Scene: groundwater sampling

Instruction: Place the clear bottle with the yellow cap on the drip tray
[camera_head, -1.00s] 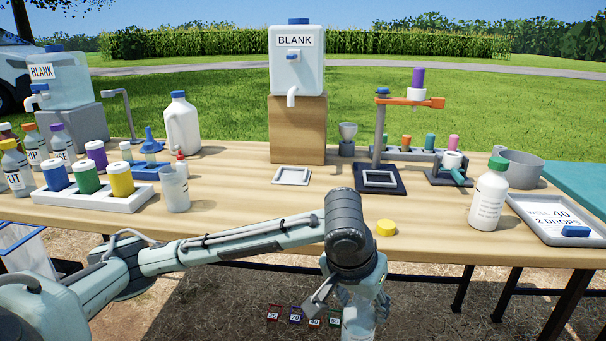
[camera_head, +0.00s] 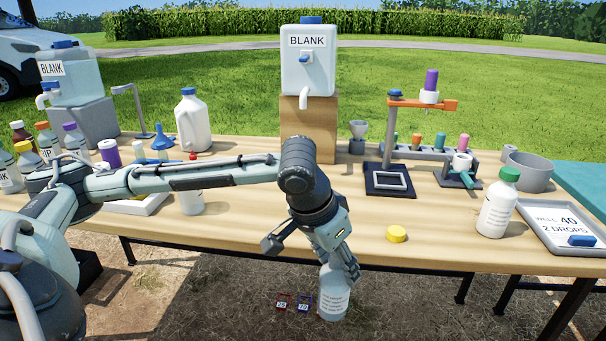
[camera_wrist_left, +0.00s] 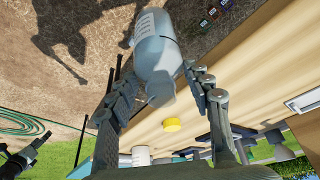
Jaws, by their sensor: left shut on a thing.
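My left gripper (camera_head: 341,262) is shut on the clear bottle (camera_head: 333,294), near its top. The bottle hangs nearly upright, in front of the table's near edge and lower than the tabletop in the picture. It also shows in the wrist view (camera_wrist_left: 157,48), between the fingers (camera_wrist_left: 165,92). I see no cap on it; the gripper partly covers its top. A yellow cap (camera_head: 396,234) lies apart on the table and shows in the wrist view (camera_wrist_left: 171,124). The drip tray is hidden behind my arm in the head view; a pale-framed tray (camera_wrist_left: 292,105) shows at the wrist view's right.
The BLANK jug (camera_head: 308,75) stands on a wooden block (camera_head: 318,125). Right of it are a stand with a dark base (camera_head: 372,190), a green-capped bottle (camera_head: 497,208) and a whiteboard tray (camera_head: 540,235). The tabletop around the yellow cap is clear.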

